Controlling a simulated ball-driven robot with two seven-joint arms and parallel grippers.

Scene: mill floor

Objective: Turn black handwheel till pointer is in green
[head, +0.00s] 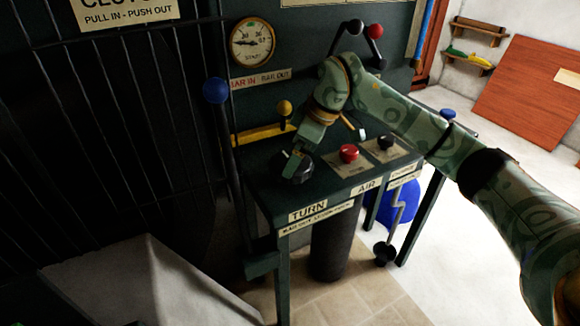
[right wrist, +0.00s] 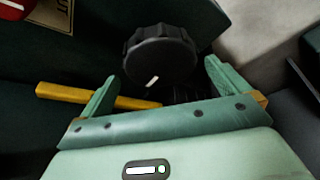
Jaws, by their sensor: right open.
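The black handwheel (head: 304,173) is a ribbed round knob on the dark green bench, behind the TURN label. In the right wrist view the handwheel (right wrist: 160,55) shows a white mark on its face. My right gripper (head: 294,163) is over it in the head view, partly hiding it. In the right wrist view the open, empty fingers (right wrist: 161,72) stand to either side of the handwheel's near side, with no clear contact. My left gripper is out of view.
A red knob (head: 349,153) and a smaller black knob (head: 386,142) stand right of the handwheel. Behind are a yellow bar (head: 262,134), a yellow-balled lever (head: 284,107) and a blue-balled lever (head: 215,91). A barred guard (head: 110,120) fills the left.

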